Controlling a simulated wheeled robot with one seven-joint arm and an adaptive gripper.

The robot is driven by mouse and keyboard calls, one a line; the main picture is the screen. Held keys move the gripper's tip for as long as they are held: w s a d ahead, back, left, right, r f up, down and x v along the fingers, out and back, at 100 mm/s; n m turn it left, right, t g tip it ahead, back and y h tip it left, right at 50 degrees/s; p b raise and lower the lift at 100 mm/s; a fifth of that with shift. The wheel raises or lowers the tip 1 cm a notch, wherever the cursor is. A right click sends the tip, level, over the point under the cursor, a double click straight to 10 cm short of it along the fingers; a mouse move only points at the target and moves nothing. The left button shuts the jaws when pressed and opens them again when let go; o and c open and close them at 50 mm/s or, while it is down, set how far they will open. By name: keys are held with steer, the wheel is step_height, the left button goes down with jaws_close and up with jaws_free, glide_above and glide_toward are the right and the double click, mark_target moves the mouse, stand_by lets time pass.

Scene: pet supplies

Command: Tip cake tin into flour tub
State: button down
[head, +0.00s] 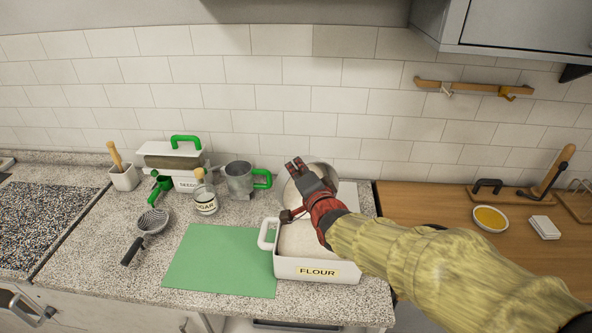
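The flour tub (317,271) is a white box labelled FLOUR, with pale flour inside and a white handle on its left. It stands on the speckled counter beside the green mat. A round silvery metal tin (285,193), which seems to be the cake tin, is at the back of the tub, tilted. My gripper (293,189), red and black, reaches in from the right over the tub. Its fingers are spread across the tin and seem to hold it. My gripper and arm hide part of the tin and the tub's right side. The tin's contents cannot be seen.
The green mat (222,262) is bare. Behind it stand a sugar jar (205,204), a metal mug with a green handle (240,180) and a white seeds box (187,183). A strainer (152,222) lies left. A yellow-filled bowl (490,218) is on the wooden counter.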

steer(key=shift+s+d+t+b, duration=0.35)
steer(key=shift+s+t+b, duration=0.2)
steer(key=shift+b, duration=0.45)
